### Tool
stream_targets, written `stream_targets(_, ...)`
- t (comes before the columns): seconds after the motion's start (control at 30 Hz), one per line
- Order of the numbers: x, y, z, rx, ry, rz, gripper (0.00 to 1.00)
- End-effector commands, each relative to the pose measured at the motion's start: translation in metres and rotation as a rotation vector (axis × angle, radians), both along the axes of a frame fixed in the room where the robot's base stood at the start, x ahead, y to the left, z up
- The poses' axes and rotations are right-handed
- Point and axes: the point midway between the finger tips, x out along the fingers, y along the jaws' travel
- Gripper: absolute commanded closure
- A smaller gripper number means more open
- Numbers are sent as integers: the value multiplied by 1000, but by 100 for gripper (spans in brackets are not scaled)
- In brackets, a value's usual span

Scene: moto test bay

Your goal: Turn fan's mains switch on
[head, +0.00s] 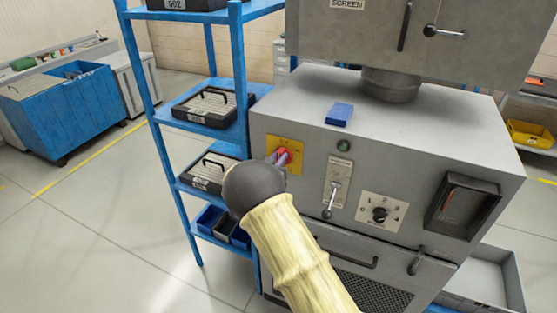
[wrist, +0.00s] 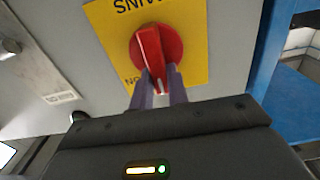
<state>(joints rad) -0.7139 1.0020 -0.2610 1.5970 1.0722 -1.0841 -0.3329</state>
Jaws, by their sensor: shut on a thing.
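The mains switch is a red rotary knob (head: 284,156) on a yellow plate (head: 293,143) at the left of the grey cabinet's front. In the wrist view the knob (wrist: 150,46) shows large, with its handle ridge nearly upright in the picture and a white mark at its lower end. The yellow plate (wrist: 192,30) carries upside-down lettering, partly cut off or hidden. My gripper (wrist: 158,82) has its two purple fingers closed about the lower end of the handle. In the head view my wrist hides part of the plate and most of the gripper (head: 276,158).
Right of the switch are a lever plate (head: 337,184), a green lamp (head: 344,146), a dial (head: 380,213) and a dark-framed meter (head: 464,206). A blue block (head: 339,114) lies on the cabinet top. A blue shelf rack (head: 243,75) stands close at the left.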

Motion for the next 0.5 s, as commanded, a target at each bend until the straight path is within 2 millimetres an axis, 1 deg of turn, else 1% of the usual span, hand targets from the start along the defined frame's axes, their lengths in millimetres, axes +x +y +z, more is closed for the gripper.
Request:
stream_targets(0.27, -1, -2, -5, 100, -37, 1, 100)
stream_targets(0.5, -2, -5, -8, 245, -90, 1, 100)
